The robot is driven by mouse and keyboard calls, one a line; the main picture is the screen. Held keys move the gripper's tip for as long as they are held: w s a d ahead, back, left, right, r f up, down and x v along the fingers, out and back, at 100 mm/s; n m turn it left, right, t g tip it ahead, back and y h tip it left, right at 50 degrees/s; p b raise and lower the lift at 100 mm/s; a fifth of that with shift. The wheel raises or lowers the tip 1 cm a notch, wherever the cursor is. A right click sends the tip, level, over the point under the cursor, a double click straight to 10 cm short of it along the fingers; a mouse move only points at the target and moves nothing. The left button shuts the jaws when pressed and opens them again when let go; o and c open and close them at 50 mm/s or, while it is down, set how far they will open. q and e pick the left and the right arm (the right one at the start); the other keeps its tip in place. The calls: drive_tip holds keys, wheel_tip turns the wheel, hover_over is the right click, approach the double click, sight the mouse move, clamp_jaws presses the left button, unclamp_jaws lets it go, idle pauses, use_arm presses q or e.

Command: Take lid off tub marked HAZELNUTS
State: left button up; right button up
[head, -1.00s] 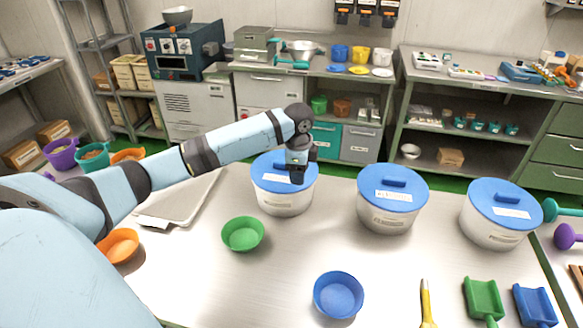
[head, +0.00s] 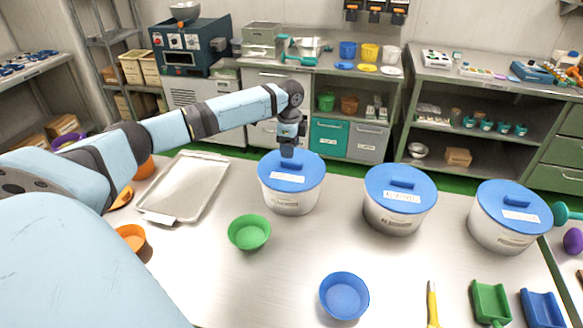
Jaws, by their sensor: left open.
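Three white tubs with blue lids stand in a row on the steel table. The left tub (head: 291,203) has its lid (head: 291,180) on, the middle tub (head: 393,216) has its lid (head: 401,187) on, and so does the right tub (head: 497,236) with its lid (head: 513,207). Each lid has a raised handle and a white label; the lettering is too small to read surely, so I cannot tell which says HAZELNUTS. My left gripper (head: 288,153) is open, pointing down just over the handle of the left lid; I cannot tell whether it touches. My right gripper is not in view.
A green bowl (head: 249,232) and a blue bowl (head: 344,296) stand in front of the tubs. A metal tray (head: 187,190) lies left. A yellow-handled tool (head: 432,303), green scoop (head: 491,302) and blue scoop (head: 541,308) lie front right.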

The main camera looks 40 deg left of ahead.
sight(291, 166)
use_arm(q)
drive_tip(key=f, duration=0.2)
drive_tip(key=f+p, duration=0.1)
drive_tip(key=f, duration=0.2)
drive_tip(key=shift+s+a+f, duration=0.1)
drive_tip(key=shift+s+a, duration=0.05)
drive_tip(key=shift+a, duration=0.05)
drive_tip(key=shift+c, duration=0.5)
clamp_jaws()
